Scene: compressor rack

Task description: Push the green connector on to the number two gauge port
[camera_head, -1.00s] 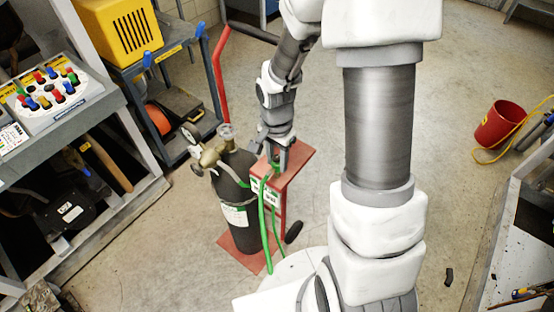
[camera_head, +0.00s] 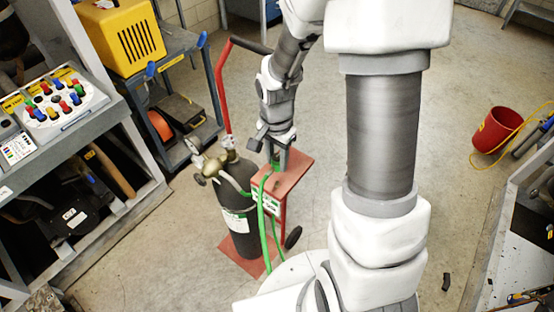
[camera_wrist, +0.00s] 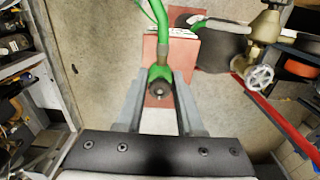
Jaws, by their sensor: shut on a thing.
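My gripper (camera_head: 280,160) is shut on the green connector (camera_wrist: 160,74), just above the small red shelf of the cylinder cart. In the wrist view the connector sits between the two fingers (camera_wrist: 160,88), its round dark end facing the camera. A green hose (camera_head: 264,225) runs from it; the hose also shows in the wrist view (camera_wrist: 160,20). A round white port panel (camera_head: 62,108) with several coloured connectors sits on the left bench in the head view. Its port numbers are too small to read, so I cannot tell which port is number two.
A dark gas cylinder (camera_head: 236,205) with brass regulator (camera_head: 216,162) stands on the red cart (camera_head: 296,172), close left of my gripper. A grey trolley (camera_head: 150,70) carries a yellow case (camera_head: 120,35). Floor between is open.

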